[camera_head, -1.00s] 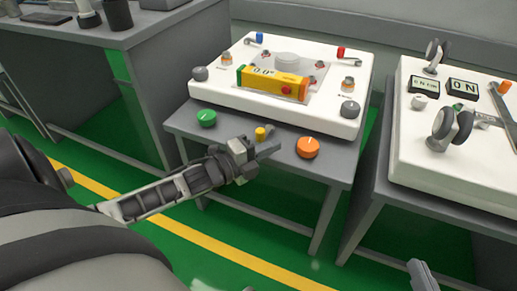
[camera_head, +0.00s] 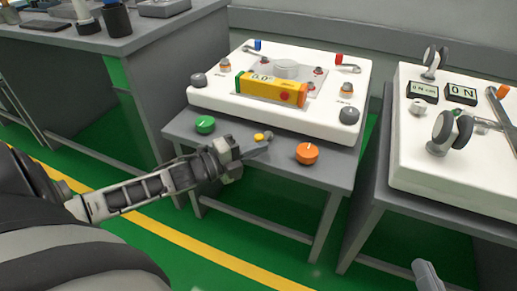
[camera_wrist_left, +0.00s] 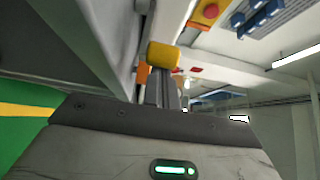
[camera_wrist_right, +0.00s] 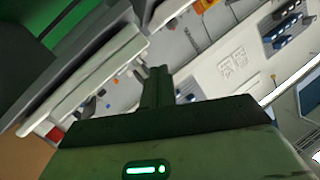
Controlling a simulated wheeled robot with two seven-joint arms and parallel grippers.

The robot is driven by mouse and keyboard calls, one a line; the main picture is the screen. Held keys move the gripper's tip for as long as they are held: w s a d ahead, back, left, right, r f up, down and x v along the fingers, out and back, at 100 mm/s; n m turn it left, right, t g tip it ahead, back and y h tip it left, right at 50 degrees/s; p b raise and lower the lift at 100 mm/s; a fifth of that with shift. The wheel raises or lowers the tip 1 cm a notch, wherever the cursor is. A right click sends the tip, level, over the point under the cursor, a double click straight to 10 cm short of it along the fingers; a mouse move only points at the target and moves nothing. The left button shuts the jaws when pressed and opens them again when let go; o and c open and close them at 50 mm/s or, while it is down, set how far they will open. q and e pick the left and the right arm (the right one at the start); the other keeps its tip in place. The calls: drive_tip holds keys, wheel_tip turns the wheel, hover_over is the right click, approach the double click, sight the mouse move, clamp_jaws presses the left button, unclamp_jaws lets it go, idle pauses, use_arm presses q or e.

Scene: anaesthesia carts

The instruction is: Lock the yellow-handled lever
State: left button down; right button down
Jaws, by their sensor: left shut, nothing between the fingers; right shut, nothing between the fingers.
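The yellow-handled lever (camera_head: 262,136) is at the front edge of the small grey table, between a green knob (camera_head: 205,124) and an orange knob (camera_head: 307,153). Its yellow end looks tilted over rather than upright, and its base is partly hidden. My left gripper (camera_head: 258,149) is shut and empty just in front of and below the handle. In the left wrist view the yellow handle (camera_wrist_left: 163,55) lies right beyond the closed fingertips (camera_wrist_left: 162,80); I cannot tell whether they touch. My right gripper (camera_head: 427,272) is shut and empty at the lower right, away from the lever.
A white panel box (camera_head: 215,98) with a yellow display unit (camera_head: 270,87) stands behind the lever. Another white panel (camera_head: 410,165) with wheels and displays stands on the right. A grey bench (camera_head: 165,30) is at the back left. The floor in front is clear.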

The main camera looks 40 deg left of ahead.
use_arm(q)
drive_tip(key=shift+s+a+m+g+h, duration=0.1)
drive_tip(key=shift+a+m+g+h, duration=0.2)
drive_tip(key=shift+a+m+h, duration=0.15)
use_arm(e)
drive_tip(key=shift+s+f, duration=0.1)
use_arm(q)
drive_tip(key=shift+s+a+r+p, duration=0.1)
drive_tip(key=shift+a+p, duration=0.35)
drive_tip(key=shift+a, duration=1.3)
drive_tip(key=shift+w+a, duration=0.2)
drive_tip(key=shift+a, duration=0.4)
drive_tip(key=shift+w+a, duration=0.15)
drive_tip(key=shift+a, duration=0.4)
use_arm(e)
drive_tip(key=shift+s+d+f+h, duration=0.1)
drive_tip(key=shift+d+f+h, duration=0.1)
drive_tip(key=shift+f+h, duration=0.1)
use_arm(q)
drive_tip(key=shift+p, duration=0.35)
use_arm(e)
drive_tip(key=shift+r, duration=0.15)
